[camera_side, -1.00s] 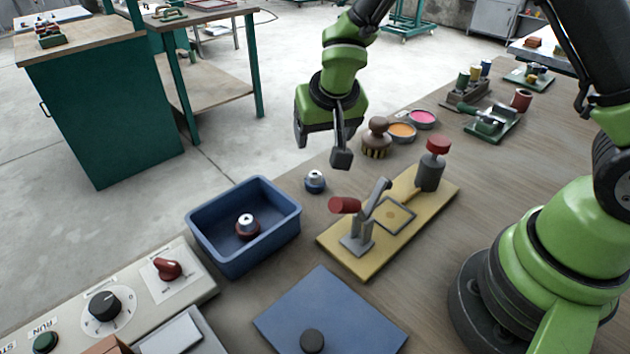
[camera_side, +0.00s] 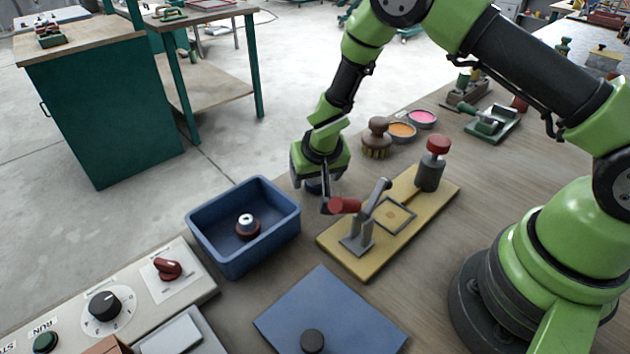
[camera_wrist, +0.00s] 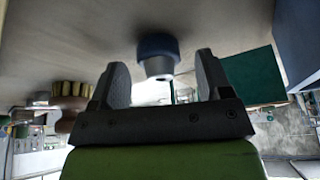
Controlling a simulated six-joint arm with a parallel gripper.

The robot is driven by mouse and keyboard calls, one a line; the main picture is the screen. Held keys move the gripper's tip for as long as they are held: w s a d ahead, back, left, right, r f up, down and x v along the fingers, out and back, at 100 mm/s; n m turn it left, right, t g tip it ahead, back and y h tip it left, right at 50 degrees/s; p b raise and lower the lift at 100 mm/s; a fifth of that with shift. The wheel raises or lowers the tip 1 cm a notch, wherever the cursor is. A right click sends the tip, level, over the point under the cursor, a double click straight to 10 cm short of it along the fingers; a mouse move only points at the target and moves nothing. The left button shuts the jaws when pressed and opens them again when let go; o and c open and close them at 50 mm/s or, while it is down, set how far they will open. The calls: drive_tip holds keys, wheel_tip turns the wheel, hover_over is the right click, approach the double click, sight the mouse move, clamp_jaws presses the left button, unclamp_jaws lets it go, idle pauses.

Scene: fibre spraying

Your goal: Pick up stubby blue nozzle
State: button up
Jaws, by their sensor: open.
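The stubby blue nozzle (camera_side: 314,187) stands on the wooden table between the blue bin and the yellow fixture board, with its lower blue part showing under my gripper. My gripper (camera_side: 311,199) is open, low over the nozzle, with a finger on each side. In the wrist view gaps show between the nozzle and both fingers (camera_wrist: 161,72). The nozzle's top is hidden by my gripper in the side view.
The blue bin (camera_side: 278,238) at left holds a red-based nozzle (camera_side: 247,228). The yellow board (camera_side: 360,264) with a red-handled clamp (camera_side: 344,205) stands close on the right.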

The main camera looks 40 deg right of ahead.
drive_tip(key=shift+w+f, duration=0.1)
drive_tip(key=shift+f, duration=0.25)
drive_tip(key=shift+c, duration=0.4)
drive_tip(key=c, duration=0.9)
drive_tip(key=shift+r, duration=0.2)
